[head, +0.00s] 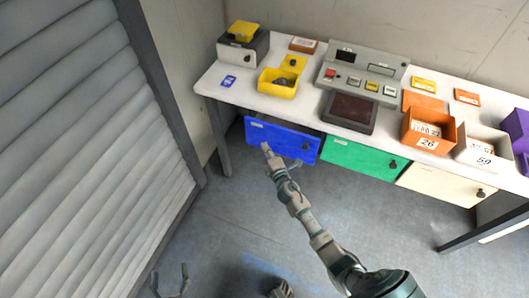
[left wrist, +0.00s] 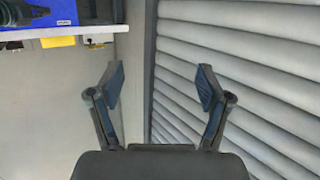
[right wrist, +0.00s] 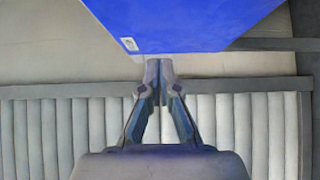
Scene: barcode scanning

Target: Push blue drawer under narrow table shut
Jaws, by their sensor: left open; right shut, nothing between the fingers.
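The blue drawer (head: 290,142) is under the left part of the narrow white table (head: 225,92). Its front stands a little out from the table edge, with a dark gap above its right part. My right gripper (head: 266,148) is shut and empty, its fingertips at the lower left of the drawer front. In the right wrist view the shut fingertips (right wrist: 158,68) are close to the blue drawer's edge (right wrist: 185,25); I cannot tell whether they touch. My left gripper (head: 169,279) is open and empty, low at the left, away from the drawer. It faces the shutter in the left wrist view (left wrist: 160,85).
A green drawer (head: 350,158) and a cream drawer (head: 435,184) are to the right. A grey roller shutter (head: 70,130) stands at the left.

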